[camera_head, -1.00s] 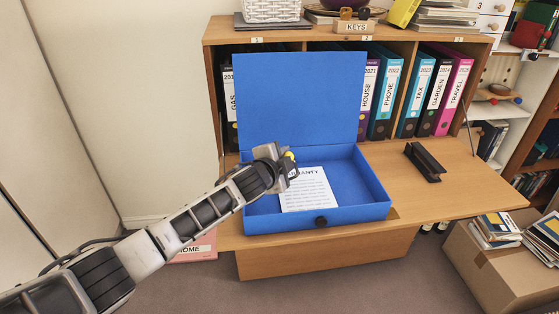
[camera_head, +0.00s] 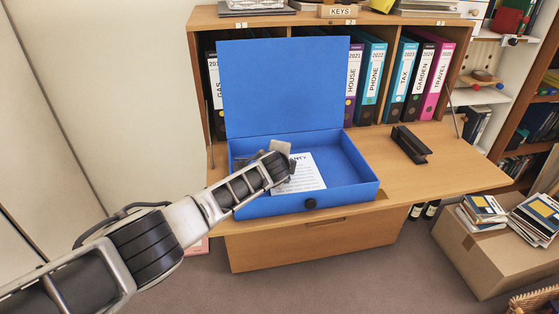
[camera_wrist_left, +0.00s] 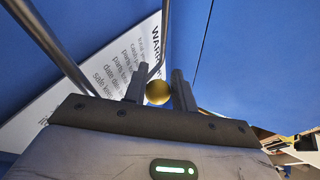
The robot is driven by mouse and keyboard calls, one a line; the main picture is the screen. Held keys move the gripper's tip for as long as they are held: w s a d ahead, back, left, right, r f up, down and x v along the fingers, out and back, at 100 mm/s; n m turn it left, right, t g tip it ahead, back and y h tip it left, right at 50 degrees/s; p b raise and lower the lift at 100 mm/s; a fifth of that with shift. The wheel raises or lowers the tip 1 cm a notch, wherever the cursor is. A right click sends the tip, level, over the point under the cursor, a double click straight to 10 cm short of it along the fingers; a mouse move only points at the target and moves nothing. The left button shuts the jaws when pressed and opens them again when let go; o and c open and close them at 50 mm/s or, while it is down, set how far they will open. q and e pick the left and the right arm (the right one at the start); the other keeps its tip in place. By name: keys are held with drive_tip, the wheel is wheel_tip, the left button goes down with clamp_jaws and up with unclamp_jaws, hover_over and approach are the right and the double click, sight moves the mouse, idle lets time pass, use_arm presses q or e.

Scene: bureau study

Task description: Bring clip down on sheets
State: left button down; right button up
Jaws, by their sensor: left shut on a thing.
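The blue box file (camera_head: 345,195) stands on the desk with its lid (camera_head: 285,90) upright behind. White sheets (camera_head: 308,174) with a printed heading lie inside; they also show in the wrist view (camera_wrist_left: 98,75). My left gripper (camera_head: 284,165) is inside the box, over the left part of the sheets. In the wrist view its dark fingers are shut on a gold ball knob (camera_wrist_left: 158,92), which looks like the clip's. Metal rods (camera_wrist_left: 50,42), seemingly the clip's, cross above the sheets there. The gripper hides the clip in the head view; contact with the sheets cannot be told. My right gripper is not in view.
A black hole punch (camera_head: 410,145) stands on the desk right of the box. Labelled binders (camera_head: 372,80) fill the shelf behind the lid. A cardboard box (camera_head: 480,245) with books stands at the lower right.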

use_arm(q)
drive_tip(key=shift+s+d+f, duration=0.1)
drive_tip(key=shift+s+d, duration=0.15)
drive_tip(key=shift+d, duration=0.6)
drive_tip(key=c, duration=1.2)
unclamp_jaws()
drive_tip(key=shift+o, duration=0.2)
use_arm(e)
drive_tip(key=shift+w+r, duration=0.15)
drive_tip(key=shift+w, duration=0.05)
